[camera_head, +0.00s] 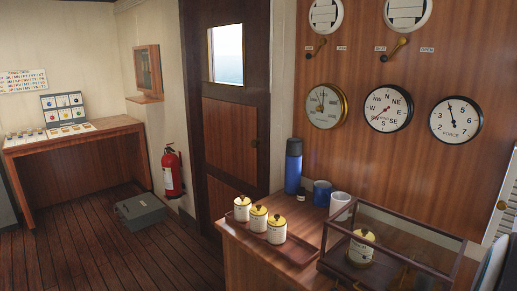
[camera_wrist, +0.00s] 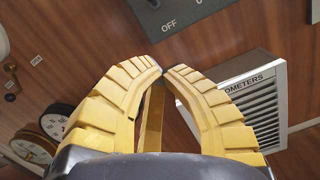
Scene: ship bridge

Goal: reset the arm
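My gripper (camera_wrist: 163,70) shows in the wrist view. Its two yellow ribbed fingers curve inward and their tips meet, with nothing between them. It faces the wood-panelled wall, with a dark grey panel marked "OFF" (camera_wrist: 172,12) beyond the tips and a white louvred box (camera_wrist: 262,100) to the right. I cannot make out the gripper in the head view.
A wooden counter (camera_head: 236,237) holds a tray with three yellow-lidded jars (camera_head: 258,219), a blue flask (camera_head: 293,166), two mugs and a glass case (camera_head: 400,222). Wall dials (camera_head: 388,108) hang above. A grey case (camera_head: 140,212) lies on the floor near a fire extinguisher (camera_head: 172,172).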

